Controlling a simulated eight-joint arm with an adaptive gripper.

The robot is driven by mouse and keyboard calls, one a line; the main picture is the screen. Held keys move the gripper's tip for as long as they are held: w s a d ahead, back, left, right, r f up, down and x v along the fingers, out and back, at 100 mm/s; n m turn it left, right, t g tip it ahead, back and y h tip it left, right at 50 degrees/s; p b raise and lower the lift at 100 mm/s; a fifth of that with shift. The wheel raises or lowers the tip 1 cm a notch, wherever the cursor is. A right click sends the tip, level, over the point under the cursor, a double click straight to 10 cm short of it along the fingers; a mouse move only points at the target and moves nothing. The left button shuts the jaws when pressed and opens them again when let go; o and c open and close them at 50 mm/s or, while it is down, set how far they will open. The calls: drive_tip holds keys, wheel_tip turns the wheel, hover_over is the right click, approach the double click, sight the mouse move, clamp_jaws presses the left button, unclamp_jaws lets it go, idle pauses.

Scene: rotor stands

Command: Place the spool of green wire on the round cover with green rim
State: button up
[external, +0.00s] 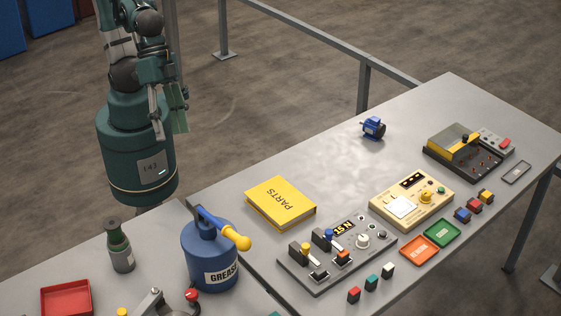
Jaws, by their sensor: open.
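My gripper (169,131) hangs at the upper left with its fingers apart and nothing visible between them. It is in front of my green arm and seems to be above and behind the table, apart from everything on it. I cannot make out a spool of green wire or a round cover with a green rim in this view. A small teal edge (275,314) shows at the bottom of the picture, too cut off to identify.
A blue grease can (207,262), a green bottle (120,247) and a red tray (66,299) stand at lower left. A yellow parts book (281,203), control panel (338,250), cream device (411,198) and green tray (443,232) lie rightward. The table's back middle is mostly clear.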

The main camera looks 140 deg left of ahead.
drive_tip(key=s+a+r+m+t+y, duration=0.1)
drive_tip(key=s+a+m, duration=0.2)
drive_tip(key=a+m, duration=0.2)
drive_tip(key=shift+s+a+r+t, duration=0.15)
drive_tip(key=shift+a+r+t, duration=0.1)
drive_tip(key=shift+a+t, duration=0.2)
